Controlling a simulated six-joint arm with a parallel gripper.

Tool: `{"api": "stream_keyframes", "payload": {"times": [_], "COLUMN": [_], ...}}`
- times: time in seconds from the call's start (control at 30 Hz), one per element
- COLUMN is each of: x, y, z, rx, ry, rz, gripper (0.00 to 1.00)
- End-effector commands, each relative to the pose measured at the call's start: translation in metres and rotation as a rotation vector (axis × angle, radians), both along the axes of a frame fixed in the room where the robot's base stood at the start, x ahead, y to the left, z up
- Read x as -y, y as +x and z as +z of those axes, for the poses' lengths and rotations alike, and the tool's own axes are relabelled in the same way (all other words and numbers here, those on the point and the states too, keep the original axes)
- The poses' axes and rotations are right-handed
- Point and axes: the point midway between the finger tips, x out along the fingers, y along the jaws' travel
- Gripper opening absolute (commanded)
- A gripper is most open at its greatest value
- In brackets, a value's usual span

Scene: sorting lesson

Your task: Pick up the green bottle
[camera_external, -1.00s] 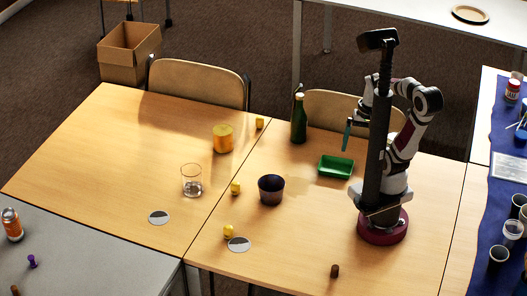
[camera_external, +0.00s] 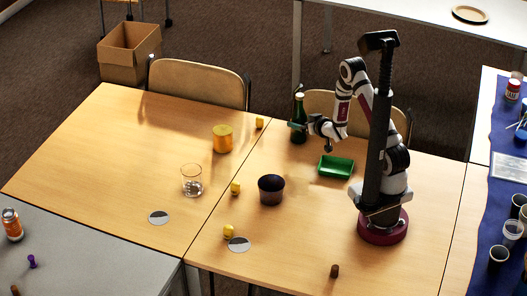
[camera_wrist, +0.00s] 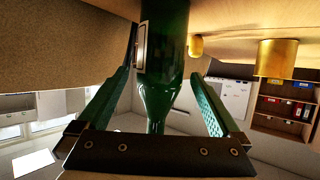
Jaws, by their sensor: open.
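The green bottle (camera_external: 299,128) stands upright near the back edge of the wooden table in the external view. My gripper (camera_external: 296,126) is level with its body, reaching in from the right. In the wrist view the bottle (camera_wrist: 163,60) shows upside down, with its neck toward the bottom of the picture and a pale label on its side. The two green fingers of my gripper (camera_wrist: 160,85) are spread apart, one on each side of the bottle. Whether either finger touches it, I cannot tell.
A green tray (camera_external: 324,172) and a dark cup (camera_external: 271,197) stand in front of the arm. A yellow can (camera_external: 222,145), a glass (camera_external: 191,187) and small yellow pieces (camera_external: 259,123) stand to the left. A chair (camera_external: 392,117) stands behind the table.

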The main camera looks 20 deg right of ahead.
Motion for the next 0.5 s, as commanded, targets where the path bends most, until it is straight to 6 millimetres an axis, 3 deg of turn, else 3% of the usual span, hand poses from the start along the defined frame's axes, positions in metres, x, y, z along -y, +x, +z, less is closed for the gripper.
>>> {"api": "stream_keyframes", "payload": {"times": [0.13, 0.37, 0.5], "x": [-0.003, -0.003, -0.003], "y": [0.022, 0.026, 0.026], "z": [-0.010, -0.010, -0.010], "rx": [0.000, -0.001, -0.001], "ry": [0.000, -0.001, -0.001], "rz": [0.000, 0.001, 0.001], "gripper": [1.00, 1.00, 0.77]}}
